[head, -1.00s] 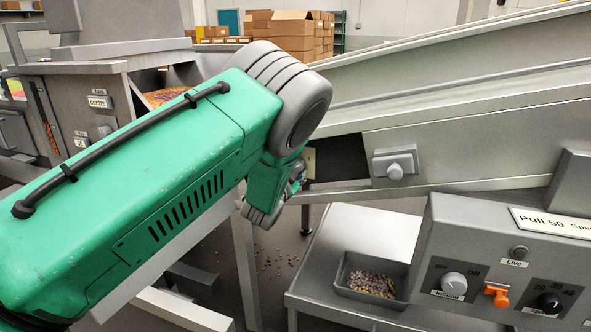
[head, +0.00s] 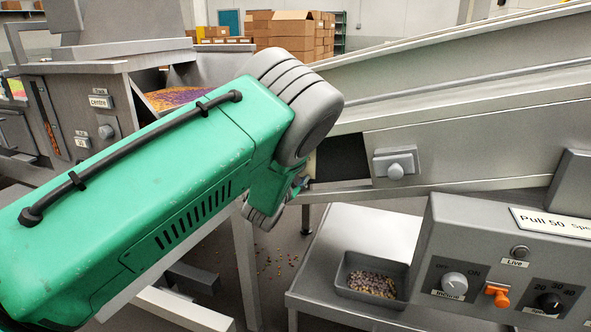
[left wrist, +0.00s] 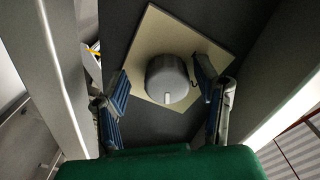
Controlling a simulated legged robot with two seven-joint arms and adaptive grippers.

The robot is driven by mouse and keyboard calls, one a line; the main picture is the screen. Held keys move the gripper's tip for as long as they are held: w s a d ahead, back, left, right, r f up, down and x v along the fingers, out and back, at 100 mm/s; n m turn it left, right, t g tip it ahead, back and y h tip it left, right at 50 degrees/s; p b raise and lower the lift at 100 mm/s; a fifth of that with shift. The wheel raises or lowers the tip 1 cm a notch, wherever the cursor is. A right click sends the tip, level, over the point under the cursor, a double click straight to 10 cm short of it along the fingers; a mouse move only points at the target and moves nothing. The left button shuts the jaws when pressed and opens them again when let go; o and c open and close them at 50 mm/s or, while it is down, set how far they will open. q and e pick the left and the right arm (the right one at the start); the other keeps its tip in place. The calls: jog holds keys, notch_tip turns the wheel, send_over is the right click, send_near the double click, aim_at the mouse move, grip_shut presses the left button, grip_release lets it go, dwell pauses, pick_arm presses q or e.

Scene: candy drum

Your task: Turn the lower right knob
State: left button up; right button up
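In the left wrist view a round grey knob (left wrist: 168,76) with a pale pointer line sits on a cream square plate (left wrist: 205,50) on a dark grey panel. My left gripper (left wrist: 162,72) is open, with one blue-padded finger on each side of the knob. A gap shows between the left finger and the knob; the right finger is closer, and I cannot tell whether it touches. In the head view my green left arm hides the knob, and only a little of my left gripper (head: 298,186) shows. My right gripper is not in view.
A control box with a grey knob (head: 454,283), an orange switch (head: 497,294) and a black dial (head: 549,302) stands at right. Another grey knob (head: 396,171) is on the sloping conveyor. A candy tray (head: 372,288) rests on a bench. Metal posts flank the gripper in the wrist view.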

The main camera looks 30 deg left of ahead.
pick_arm(q)
jog(key=shift+r, duration=0.2)
jog(key=v, duration=1.1)
jog(key=shift+s+d+f, duration=0.15)
jog(key=shift+s, duration=0.25)
jog(key=shift+f, duration=0.1)
